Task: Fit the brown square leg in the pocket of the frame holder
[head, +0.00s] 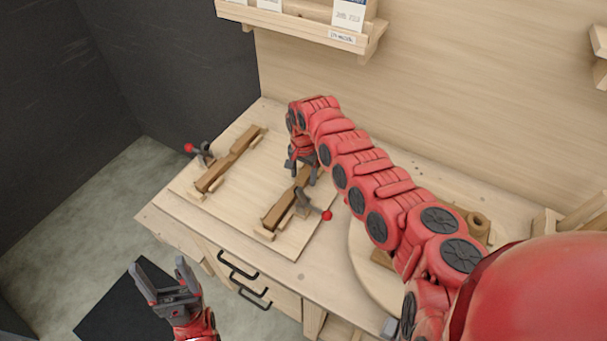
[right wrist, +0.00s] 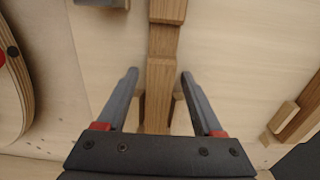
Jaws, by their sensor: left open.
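A brown square leg (head: 283,207) lies on the right side of the wooden board, in a frame holder with small light wooden blocks (head: 264,233). My right gripper (head: 302,168) is over the far end of this leg. In the right wrist view the leg (right wrist: 160,90) runs between the fingers of the gripper (right wrist: 159,75). Gaps show on both sides, so the gripper is open around or just above it. A second brown leg (head: 228,160) lies in similar blocks on the left. My left gripper (head: 166,282) is open and empty, in front of the bench.
A red-knobbed clamp (head: 313,205) stands beside the right leg, another (head: 199,153) beside the left one. A round wooden plate (head: 362,262) lies at right, partly hidden by my right arm. A shelf (head: 300,22) hangs above. Drawers with black handles (head: 240,266) face the floor.

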